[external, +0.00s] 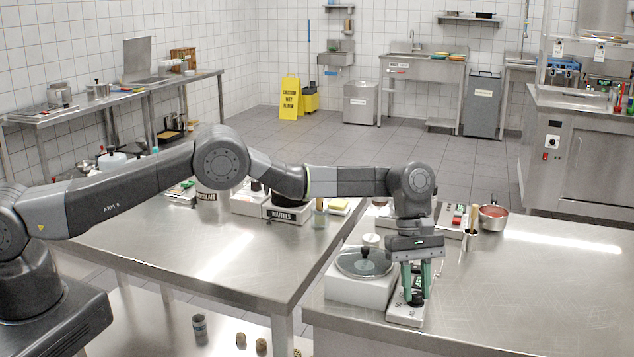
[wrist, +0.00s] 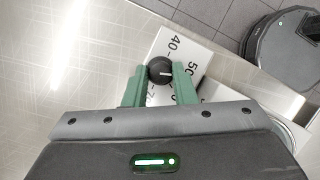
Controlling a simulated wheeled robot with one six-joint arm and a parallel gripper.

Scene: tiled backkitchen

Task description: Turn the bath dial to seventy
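The bath dial (wrist: 160,70) is a round black knob with a white pointer line, on a white panel (wrist: 168,45) printed with numbers. In the wrist view 40 and 50 are readable; a partly hidden 7 shows below the knob. The pointer line points to the right, roughly towards the 50 side. My gripper (external: 416,291) points straight down over the panel at the counter's front. Its green fingers, also in the wrist view (wrist: 160,76), stand on either side of the knob and appear to touch it. The right finger hides part of the scale.
A white unit with a round lidded pot (external: 364,262) stands directly left of the panel. A red-topped pan (external: 493,217) and small boxes are further back. The steel counter (external: 540,285) is clear to the right.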

